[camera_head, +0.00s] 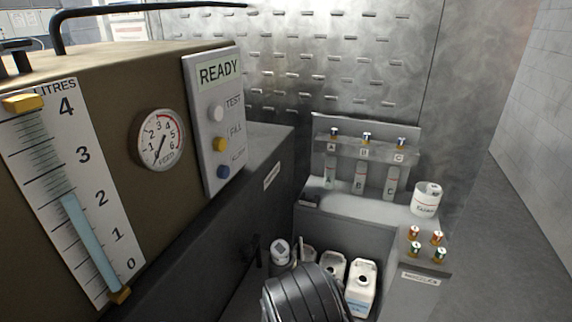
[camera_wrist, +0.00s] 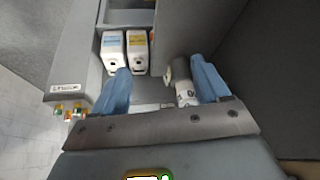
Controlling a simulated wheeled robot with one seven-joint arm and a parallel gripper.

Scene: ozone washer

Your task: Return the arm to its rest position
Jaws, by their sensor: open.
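My gripper (camera_wrist: 162,82) is open, with its two blue fingers wide apart in the wrist view. A white and grey cylindrical thing (camera_wrist: 185,95) shows between the fingers, closer to the right one; I cannot tell its distance, and neither finger is clearly on it. A dark ribbed part of my arm (camera_head: 308,296) is at the bottom of the head view. My fingers do not show in the head view.
A brown machine with a gauge (camera_head: 159,140) and a READY panel (camera_head: 215,120) fills the left. White jugs (camera_head: 361,288) stand in a low bay. Lettered tubes (camera_head: 359,176), a white tub (camera_head: 426,199) and small nozzles (camera_head: 438,238) are on the right. Open floor lies beyond.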

